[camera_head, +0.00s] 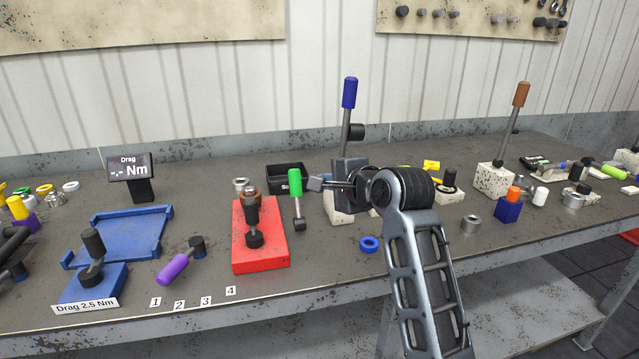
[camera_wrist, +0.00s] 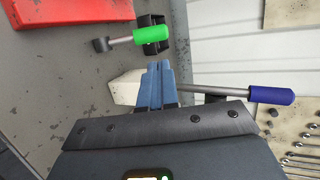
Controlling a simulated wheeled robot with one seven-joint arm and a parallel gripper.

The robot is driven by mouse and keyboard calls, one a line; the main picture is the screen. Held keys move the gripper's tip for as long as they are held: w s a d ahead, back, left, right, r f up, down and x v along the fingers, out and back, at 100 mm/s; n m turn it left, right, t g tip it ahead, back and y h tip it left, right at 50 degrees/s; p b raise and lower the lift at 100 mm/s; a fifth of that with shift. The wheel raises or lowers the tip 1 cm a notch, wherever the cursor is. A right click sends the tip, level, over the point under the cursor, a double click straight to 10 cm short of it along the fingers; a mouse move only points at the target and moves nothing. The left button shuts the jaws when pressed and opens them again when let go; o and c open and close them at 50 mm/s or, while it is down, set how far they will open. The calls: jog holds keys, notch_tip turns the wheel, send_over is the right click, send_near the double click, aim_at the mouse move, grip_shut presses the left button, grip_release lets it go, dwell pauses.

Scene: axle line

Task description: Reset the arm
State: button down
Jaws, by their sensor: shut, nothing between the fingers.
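My gripper (camera_head: 314,183) is shut and empty above the middle of the bench. Its two blue-grey fingers lie together in the wrist view (camera_wrist: 157,66). In the head view its tips are just right of a green-handled tool (camera_head: 295,182), which the wrist view also shows beyond the tips (camera_wrist: 151,34). My arm reaches in from the lower right and hides part of the bench. A blue-handled lever (camera_head: 349,93) on a speckled white block (camera_head: 337,214) stands behind my gripper. The lever also shows in the wrist view (camera_wrist: 272,95).
A red plate (camera_head: 275,248) with dark parts lies left of my gripper. A small black bin (camera_head: 287,172) stands behind the green tool. A blue ring (camera_head: 369,244) lies near my arm. An orange-handled lever (camera_head: 521,94) stands at right. A blue tray (camera_head: 125,232) lies at left.

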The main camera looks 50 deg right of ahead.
jog(key=shift+s+a+r, duration=0.1)
jog(key=shift+s+r, duration=0.1)
jog(key=shift+s, duration=0.2)
jog(key=shift+f, duration=0.15)
jog(key=s+a+f+n+y, duration=0.1)
jog(key=s+a+f+n, duration=1)
jog(key=s+a+f, duration=0.4)
jog(key=s+a+r+n+y, duration=0.1)
jog(key=s+a+n, duration=0.2)
jog(key=s, duration=0.5)
jog(key=s+a+r+n+t+y, duration=0.1)
jog(key=s+a+r+n, duration=0.1)
jog(key=s+n, duration=0.3)
jog(key=s+a+r+n+y, duration=0.1)
jog(key=s+a+n, duration=0.2)
jog(key=s, duration=0.7)
jog(key=shift+s+a+r+n, duration=0.15)
jog(key=shift+s+a+n, duration=0.25)
jog(key=shift+a, duration=0.55)
